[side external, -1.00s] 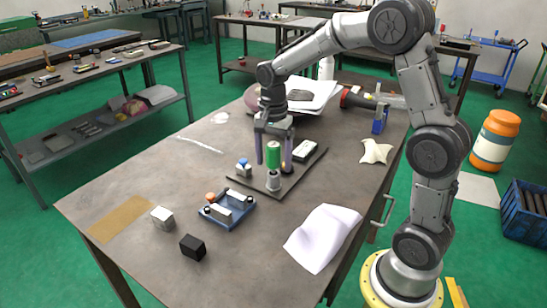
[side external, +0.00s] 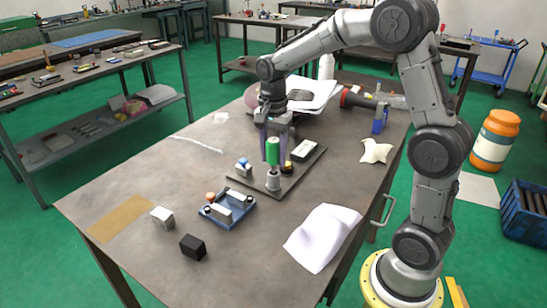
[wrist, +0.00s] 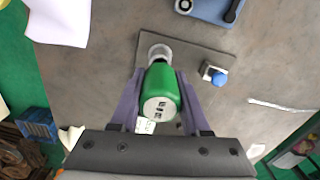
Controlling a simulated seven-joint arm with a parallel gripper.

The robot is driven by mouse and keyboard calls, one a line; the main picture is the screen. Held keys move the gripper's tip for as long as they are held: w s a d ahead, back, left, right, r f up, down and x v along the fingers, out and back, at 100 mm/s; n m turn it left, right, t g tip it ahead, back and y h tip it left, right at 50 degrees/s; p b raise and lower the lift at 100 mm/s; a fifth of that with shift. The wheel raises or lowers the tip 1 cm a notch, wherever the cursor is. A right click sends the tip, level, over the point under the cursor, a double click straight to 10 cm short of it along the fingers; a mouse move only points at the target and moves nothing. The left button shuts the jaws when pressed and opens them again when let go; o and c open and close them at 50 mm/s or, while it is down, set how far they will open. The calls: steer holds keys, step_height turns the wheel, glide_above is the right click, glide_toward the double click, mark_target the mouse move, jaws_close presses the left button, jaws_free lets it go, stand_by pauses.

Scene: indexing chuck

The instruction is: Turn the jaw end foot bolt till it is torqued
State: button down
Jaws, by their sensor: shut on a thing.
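My gripper (side external: 273,145) is shut on a green-handled tool (side external: 272,152), one finger on each side of it. The tool stands about upright, its lower end at a grey metal cylinder (side external: 273,181) near the front end of a dark base plate (side external: 258,187). In the wrist view my gripper (wrist: 160,110) holds the green handle (wrist: 160,92), with the round metal part (wrist: 160,52) just beyond it. The foot bolt cannot be made out, and I cannot tell whether the tool sits on it.
A blue-knobbed block (side external: 243,168) and a pale rectangular device (side external: 305,150) are on the plate. A blue fixture (side external: 228,210), a black cube (side external: 193,248), a light block (side external: 162,217) and white paper (side external: 322,238) lie in front.

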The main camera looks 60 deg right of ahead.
step_height(320, 180, up, 8)
steer(key=shift+r, duration=0.25)
steer(key=shift+w+r+n, duration=0.1)
steer(key=shift+r+n, duration=0.05)
steer(key=shift+n, duration=0.25)
steer(key=shift+w+n, duration=0.15)
steer(key=shift+n, duration=0.45)
steer(key=shift+w+a+f+n, duration=0.15)
steer(key=shift+a+f+n, duration=1)
steer(key=shift+a+f, duration=0.25)
steer(key=shift+w+a+f+n, duration=0.2)
steer(key=shift+a+f+n, duration=1.05)
steer(key=shift+a, duration=0.25)
steer(key=shift+w+a+f+n, duration=0.15)
steer(key=shift+a+f+n, duration=0.95)
steer(key=shift+a+f, duration=0.3)
steer(key=shift+f, duration=0.7)
steer(key=c, duration=1)
jaws_free()
jaws_close()
